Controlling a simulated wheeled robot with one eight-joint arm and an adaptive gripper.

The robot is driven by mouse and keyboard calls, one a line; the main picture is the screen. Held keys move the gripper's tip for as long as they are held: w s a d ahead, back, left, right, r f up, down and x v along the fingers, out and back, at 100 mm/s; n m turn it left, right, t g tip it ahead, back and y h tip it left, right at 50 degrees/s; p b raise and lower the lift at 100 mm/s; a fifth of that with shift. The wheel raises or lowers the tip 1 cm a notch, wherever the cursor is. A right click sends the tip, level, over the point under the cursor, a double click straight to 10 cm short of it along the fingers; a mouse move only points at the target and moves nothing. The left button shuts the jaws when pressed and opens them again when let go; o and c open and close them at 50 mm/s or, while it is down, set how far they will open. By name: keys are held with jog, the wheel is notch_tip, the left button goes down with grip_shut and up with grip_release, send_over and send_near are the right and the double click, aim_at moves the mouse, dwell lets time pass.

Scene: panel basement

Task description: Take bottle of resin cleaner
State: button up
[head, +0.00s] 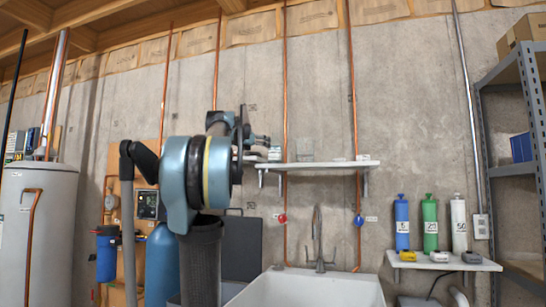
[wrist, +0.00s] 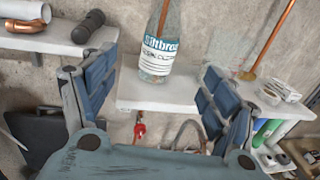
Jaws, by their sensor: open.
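A clear bottle (wrist: 158,55) with a white and teal label shows upright in the wrist view, standing on a white shelf (wrist: 150,95). Its label is only partly readable, and its top is cut off by the frame. My gripper (wrist: 155,92) is open, with one blue-padded finger on each side of the picture and the bottle beyond and between them. Nothing is held. In the head view my gripper (head: 256,142) is at the left end of the wall shelf (head: 325,164), partly hidden by my arm. I cannot make out the bottle there.
A dark cylinder (wrist: 88,26) and a white roll (wrist: 25,12) lie left of the bottle. Copper pipes run up the concrete wall. Below the shelf are a red valve handle (head: 282,218), a faucet (head: 318,245) and a white sink (head: 305,288). Filter cartridges (head: 430,222) stand right.

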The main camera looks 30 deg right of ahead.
aim_at(272, 149)
jog(key=x, duration=1.6)
jog(key=shift+w+d+f, duration=0.1)
jog(key=shift+d+f, duration=0.1)
jog(key=shift+d, duration=0.2)
jog(key=c, duration=1.3)
